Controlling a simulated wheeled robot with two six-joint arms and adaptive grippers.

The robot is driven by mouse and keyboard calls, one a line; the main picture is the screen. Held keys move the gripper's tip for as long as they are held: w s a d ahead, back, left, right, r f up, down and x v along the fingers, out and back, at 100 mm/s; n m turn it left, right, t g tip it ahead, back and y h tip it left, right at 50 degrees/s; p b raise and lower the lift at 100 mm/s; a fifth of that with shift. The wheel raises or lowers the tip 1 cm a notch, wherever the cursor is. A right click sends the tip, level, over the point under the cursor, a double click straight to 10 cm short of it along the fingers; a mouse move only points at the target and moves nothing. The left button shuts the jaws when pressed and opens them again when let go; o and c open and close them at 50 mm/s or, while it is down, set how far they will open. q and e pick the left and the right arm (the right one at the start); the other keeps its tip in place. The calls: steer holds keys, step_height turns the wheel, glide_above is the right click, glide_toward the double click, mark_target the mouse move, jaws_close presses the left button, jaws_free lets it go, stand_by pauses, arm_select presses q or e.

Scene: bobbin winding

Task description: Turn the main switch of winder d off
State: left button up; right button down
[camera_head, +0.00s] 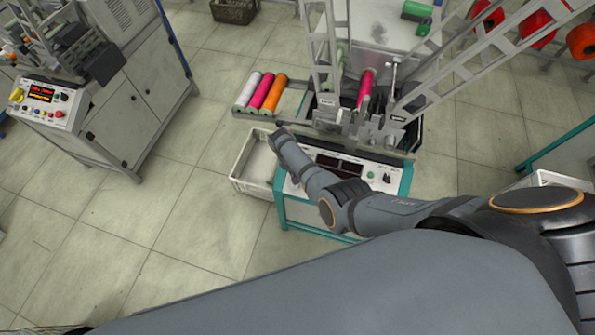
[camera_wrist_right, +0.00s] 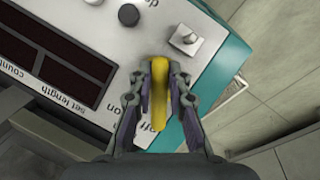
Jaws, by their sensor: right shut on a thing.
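A winder with a pale control panel (camera_head: 394,180) on a teal frame (camera_head: 290,213) stands at the centre of the head view; I cannot read a winder letter on it. My right arm reaches across the panel's left part and hides its switch there. In the right wrist view, my right gripper (camera_wrist_right: 160,70) is shut on a yellow switch handle (camera_wrist_right: 160,92), one finger on each side. The word "on" is printed left of the handle; "off" is partly covered near its lower end. I cannot tell exactly which mark the handle points at. My left gripper is not in view.
A metal toggle (camera_wrist_right: 186,39) and a dark round button (camera_wrist_right: 128,15) sit near the gripper. Dark displays (camera_wrist_right: 62,65) lie to the left. A white bin (camera_head: 240,172) stands beside the winder, with thread spools (camera_head: 265,92) behind. Another winder (camera_head: 135,110) stands at far left.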

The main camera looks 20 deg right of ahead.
steer(key=c, duration=1.3)
jaws_free()
